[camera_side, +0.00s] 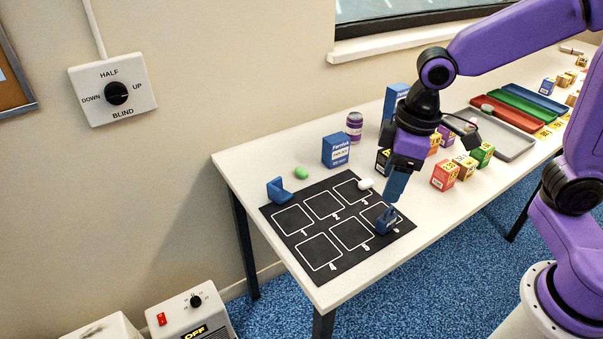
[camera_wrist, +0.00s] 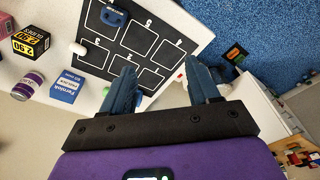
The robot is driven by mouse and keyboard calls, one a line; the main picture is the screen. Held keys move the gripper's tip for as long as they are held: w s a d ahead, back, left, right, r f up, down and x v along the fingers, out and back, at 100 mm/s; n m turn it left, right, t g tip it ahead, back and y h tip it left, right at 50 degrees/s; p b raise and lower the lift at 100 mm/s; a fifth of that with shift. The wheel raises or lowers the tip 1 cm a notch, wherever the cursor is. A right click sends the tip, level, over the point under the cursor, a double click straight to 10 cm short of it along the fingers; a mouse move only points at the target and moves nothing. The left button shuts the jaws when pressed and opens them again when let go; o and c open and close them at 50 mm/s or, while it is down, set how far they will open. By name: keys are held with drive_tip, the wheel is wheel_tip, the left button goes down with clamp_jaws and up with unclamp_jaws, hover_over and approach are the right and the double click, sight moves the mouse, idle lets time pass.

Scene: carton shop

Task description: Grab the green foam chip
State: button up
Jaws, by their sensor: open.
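The green foam chip (camera_side: 302,172) is a small rounded piece lying on the white table, between a blue box and a blue L-shaped bracket, just behind the black mat. In the wrist view only a bit of the chip (camera_wrist: 105,91) shows, at the outer edge of my left-hand finger. My gripper (camera_side: 392,196) is over the mat's right part, to the right of the chip and apart from it. Its two blue fingers (camera_wrist: 162,88) are spread in the wrist view, with nothing held between them.
The black mat (camera_side: 340,262) has white numbered squares; a dark blue object (camera_side: 386,222) sits on it below my gripper. A white chip (camera_side: 366,184), the blue box (camera_side: 336,150), the bracket (camera_side: 279,191) and a purple can (camera_side: 354,126) stand nearby. Small boxes (camera_side: 445,174) are to the right.

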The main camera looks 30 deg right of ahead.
drive_tip(key=w+a+f+m+t, duration=0.1)
drive_tip(key=w+a+m, duration=0.15)
drive_tip(key=w, duration=1.05)
drive_tip(key=m+t, duration=0.1)
drive_tip(key=m, duration=0.3)
approach(302, 170)
drive_tip(key=x, duration=0.3)
drive_tip(key=shift+s+a+f, duration=0.25)
drive_tip(key=shift+s, duration=0.05)
drive_tip(key=shift+w+d+x, duration=0.1)
drive_tip(key=shift+w+x, duration=0.1)
drive_tip(key=shift+x, duration=1.15)
drive_tip(key=shift+w+d+x, duration=0.15)
drive_tip(key=shift+w+x, duration=0.05)
drive_tip(key=shift+x, duration=1.15)
drive_tip(key=shift+r, duration=0.1)
clamp_jaws()
